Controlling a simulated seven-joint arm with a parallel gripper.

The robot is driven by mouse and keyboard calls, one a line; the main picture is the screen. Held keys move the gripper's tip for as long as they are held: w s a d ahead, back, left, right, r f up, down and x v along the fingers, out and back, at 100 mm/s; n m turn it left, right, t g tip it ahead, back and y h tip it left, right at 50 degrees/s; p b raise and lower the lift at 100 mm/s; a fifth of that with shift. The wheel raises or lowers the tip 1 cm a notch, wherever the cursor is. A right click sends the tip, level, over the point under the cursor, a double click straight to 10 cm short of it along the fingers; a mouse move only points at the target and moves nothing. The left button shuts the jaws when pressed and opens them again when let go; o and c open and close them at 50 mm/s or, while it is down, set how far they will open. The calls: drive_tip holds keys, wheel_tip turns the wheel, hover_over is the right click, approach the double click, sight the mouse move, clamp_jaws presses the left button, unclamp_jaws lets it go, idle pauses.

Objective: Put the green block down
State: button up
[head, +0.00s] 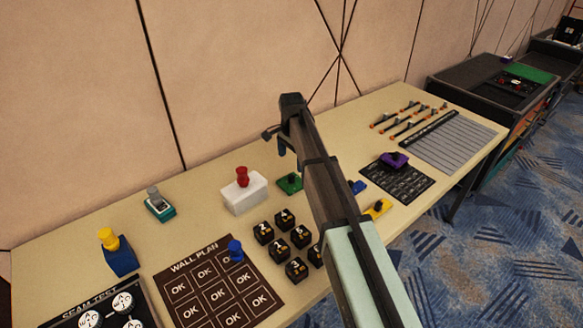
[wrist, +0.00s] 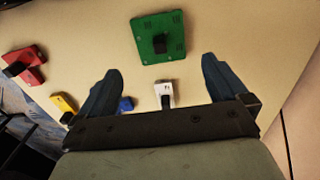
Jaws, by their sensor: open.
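The green block (head: 289,183), a flat square piece with a dark knob on top, lies on the table next to the white box. In the wrist view the green block (wrist: 147,47) lies flat beyond the fingertips, apart from both fingers. My gripper (head: 276,141) is above the table, up and back from the green block in the head view. In the wrist view my gripper (wrist: 163,78) has its two fingers wide apart with nothing held between them.
A white box with a red knob (head: 243,192) stands left of the green block. Several black numbered cubes (head: 281,247) and the wall plan board (head: 195,258) lie in front. Blue (head: 358,187) and yellow (head: 378,208) pieces lie right of my arm, near a black board (head: 410,184).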

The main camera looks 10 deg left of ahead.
drive_tip(key=shift+r, duration=1.15)
